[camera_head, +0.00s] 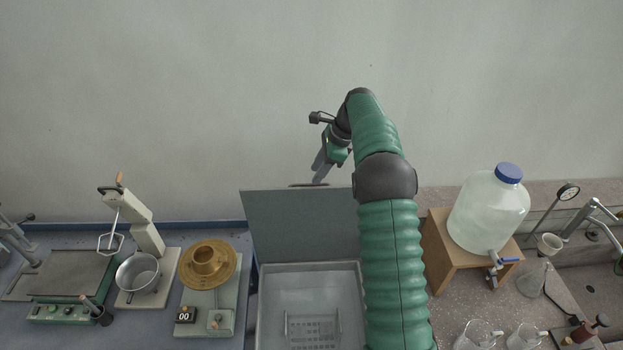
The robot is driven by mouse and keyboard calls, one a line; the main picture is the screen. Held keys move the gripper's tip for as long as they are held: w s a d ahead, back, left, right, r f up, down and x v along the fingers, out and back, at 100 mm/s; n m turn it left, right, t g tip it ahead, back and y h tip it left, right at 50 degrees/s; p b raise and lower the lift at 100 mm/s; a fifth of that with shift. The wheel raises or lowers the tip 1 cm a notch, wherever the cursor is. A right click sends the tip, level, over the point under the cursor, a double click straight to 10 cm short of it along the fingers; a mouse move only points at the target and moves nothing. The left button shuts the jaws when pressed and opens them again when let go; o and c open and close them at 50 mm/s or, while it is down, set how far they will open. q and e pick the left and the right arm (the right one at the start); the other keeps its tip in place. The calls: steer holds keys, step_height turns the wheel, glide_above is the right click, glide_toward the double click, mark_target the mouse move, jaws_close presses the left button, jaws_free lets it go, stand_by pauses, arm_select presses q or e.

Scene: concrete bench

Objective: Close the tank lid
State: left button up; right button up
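The tank (262,318) stands at the bottom centre, a grey rectangular basin with a rack-like tray inside. Its flat grey lid (300,225) is open and stands raised at the tank's back edge. My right arm reaches up over the tank's right side, hiding part of the lid and the tank. My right gripper (320,172) points down just behind the top edge of the lid, near a small handle (308,186) there. I cannot tell whether it touches the lid, or how far apart its fingers are. My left gripper is out of view.
A brass-coloured device (208,266) and a mixer with a metal bowl (138,273) stand left of the tank. A large bottle with a blue cap (488,212) sits on a wooden stand (449,262) at right. Glassware (478,336) stands at the lower right. A plain wall is behind.

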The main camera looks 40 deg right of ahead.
steer(key=x, duration=0.4)
steer(key=shift+w+d+f+p, duration=0.1)
steer(key=shift+d+f+p, duration=0.25)
steer(key=shift+f+p, duration=0.05)
steer(key=shift+a, duration=0.25)
steer(key=shift+c, duration=0.4)
steer(key=shift+a+r, duration=0.1)
steer(key=shift+c, duration=1.1)
jaws_close()
